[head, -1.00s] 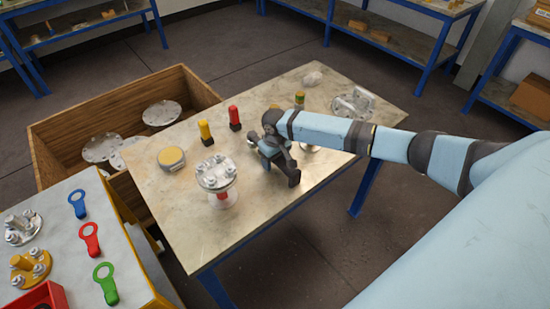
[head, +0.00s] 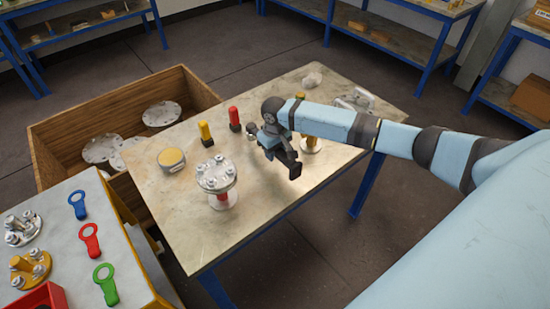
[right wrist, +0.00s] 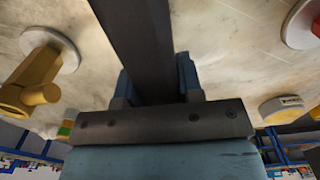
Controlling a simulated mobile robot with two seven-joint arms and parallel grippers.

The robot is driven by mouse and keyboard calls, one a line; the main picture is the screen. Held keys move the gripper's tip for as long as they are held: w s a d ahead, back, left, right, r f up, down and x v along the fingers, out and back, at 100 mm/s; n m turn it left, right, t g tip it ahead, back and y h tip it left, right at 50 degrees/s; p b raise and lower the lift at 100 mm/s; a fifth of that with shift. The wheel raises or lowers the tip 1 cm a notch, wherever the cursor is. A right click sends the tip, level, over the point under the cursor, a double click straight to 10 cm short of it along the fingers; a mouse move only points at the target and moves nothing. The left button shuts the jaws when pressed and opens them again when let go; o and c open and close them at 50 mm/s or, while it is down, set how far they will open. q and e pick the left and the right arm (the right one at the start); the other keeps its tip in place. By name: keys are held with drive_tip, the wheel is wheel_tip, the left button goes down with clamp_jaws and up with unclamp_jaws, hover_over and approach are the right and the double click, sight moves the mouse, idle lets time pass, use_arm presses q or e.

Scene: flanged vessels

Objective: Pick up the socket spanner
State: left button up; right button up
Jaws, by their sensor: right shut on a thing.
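My right gripper (head: 272,143) is above the stone-topped table (head: 245,228), its fingers shut on the dark socket spanner (head: 290,163). The spanner's thick dark handle end points toward the front right in the head view. A small metallic end (head: 252,134) shows on the other side of the gripper. In the right wrist view the spanner is a broad dark bar (right wrist: 142,40) running up between the two fingers of my gripper (right wrist: 155,85). The spanner's middle is hidden by the fingers. My left gripper is not in view.
A flanged glass vessel (head: 216,176) stands near the gripper. The table's front right is clear.

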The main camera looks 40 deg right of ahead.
wheel_tip(320, 180, up, 16)
drive_tip(key=shift+f, duration=0.15)
idle(0.3)
